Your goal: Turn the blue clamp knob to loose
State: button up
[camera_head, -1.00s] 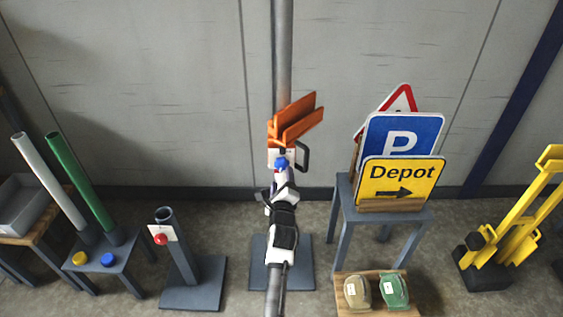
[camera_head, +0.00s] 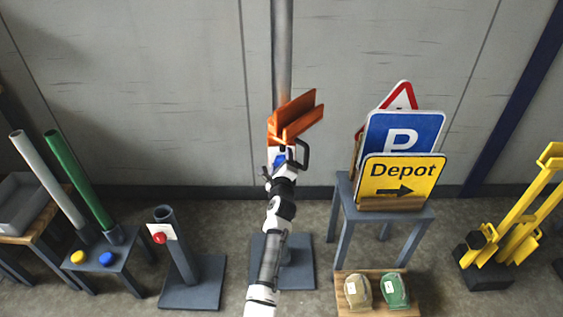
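The blue clamp knob (camera_head: 279,160) sits on the white clamp at the grey pole (camera_head: 282,60), just below the orange bracket (camera_head: 296,118). Only a small patch of blue shows. My gripper (camera_head: 276,167) is at the knob, with a dark finger to its left. The wrist and arm hide the lower part of the clamp. I cannot tell whether the fingers are touching the knob or are closed on it. A black handle (camera_head: 303,154) stands out to the right of the clamp.
At right, a grey table (camera_head: 345,190) holds the Depot (camera_head: 400,180), parking (camera_head: 400,130) and triangle signs. A red-knobbed post (camera_head: 178,250) stands at left, near a small table with green and white tubes. A yellow stand (camera_head: 515,225) is at far right.

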jog(key=c, duration=0.9)
